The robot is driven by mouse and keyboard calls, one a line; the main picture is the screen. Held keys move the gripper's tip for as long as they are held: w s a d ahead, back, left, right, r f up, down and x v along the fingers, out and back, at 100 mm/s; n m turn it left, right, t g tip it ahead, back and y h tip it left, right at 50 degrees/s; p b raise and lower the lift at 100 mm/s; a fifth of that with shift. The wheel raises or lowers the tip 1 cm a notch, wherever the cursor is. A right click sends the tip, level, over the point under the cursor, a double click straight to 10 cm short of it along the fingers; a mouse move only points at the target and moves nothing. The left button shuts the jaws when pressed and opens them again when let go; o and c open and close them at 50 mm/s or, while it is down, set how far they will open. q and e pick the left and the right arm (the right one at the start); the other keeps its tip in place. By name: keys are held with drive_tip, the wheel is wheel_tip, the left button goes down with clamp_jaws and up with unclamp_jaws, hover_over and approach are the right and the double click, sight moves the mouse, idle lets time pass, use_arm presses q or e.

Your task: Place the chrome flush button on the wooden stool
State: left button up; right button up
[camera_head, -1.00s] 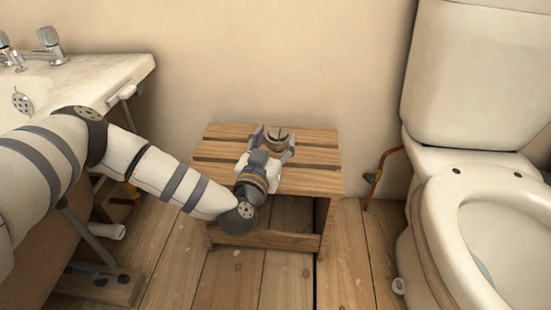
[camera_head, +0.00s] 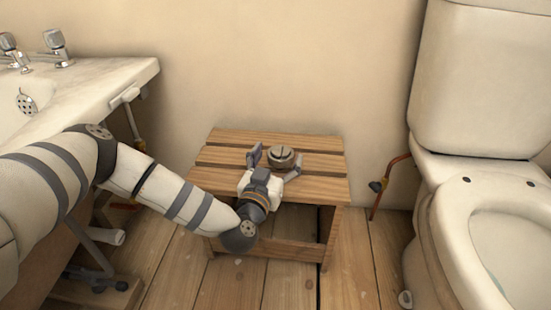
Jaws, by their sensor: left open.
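The chrome flush button (camera_head: 284,156) is a small round metal disc with a slot across its top. It rests on the slatted top of the wooden stool (camera_head: 228,154), right of the middle and toward the back. My left gripper (camera_head: 273,160) reaches over the stool from the front left. Its two fingers are spread wide, one left of the button and one at its front right. The gripper is open and holds nothing. My right gripper is not in view.
The toilet (camera_head: 470,190) stands at the right, with a copper pipe and valve (camera_head: 377,186) beside it. The white sink (camera_head: 80,85) is at the left. The stool top around the button is bare. Wooden floor (camera_head: 345,265) shows in front.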

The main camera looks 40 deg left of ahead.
use_arm(q)
drive_tip(key=p+v, duration=0.5)
drive_tip(key=v, duration=0.7)
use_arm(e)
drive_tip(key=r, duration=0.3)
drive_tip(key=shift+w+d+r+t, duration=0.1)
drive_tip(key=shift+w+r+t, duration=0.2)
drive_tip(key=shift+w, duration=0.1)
use_arm(q)
drive_tip(key=shift+r, duration=0.1)
